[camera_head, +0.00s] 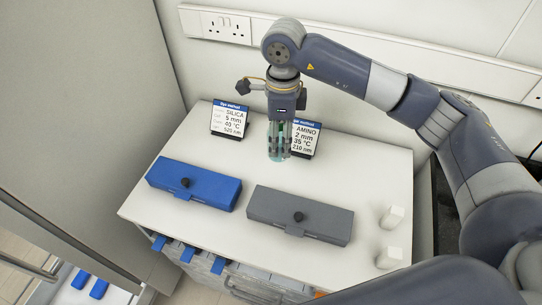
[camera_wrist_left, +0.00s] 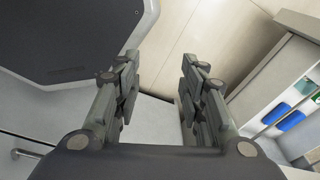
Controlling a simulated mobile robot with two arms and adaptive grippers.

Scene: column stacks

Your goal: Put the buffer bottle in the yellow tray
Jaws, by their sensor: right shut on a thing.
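My right gripper (camera_head: 280,133) points down over the back of the white worktop. It is shut on a clear, teal-tinted bottle (camera_head: 278,155), which looks like the buffer bottle. The fingers cover much of the bottle, and I cannot tell whether its base touches the worktop. My left gripper (camera_wrist_left: 159,68) shows in the left wrist view, open with nothing between its fingers. It is not in the head view. No yellow tray shows in either view.
A blue lidded box (camera_head: 210,186) and a grey lidded box (camera_head: 325,215) lie in front. Two small white blocks (camera_head: 392,216) stand at the right.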

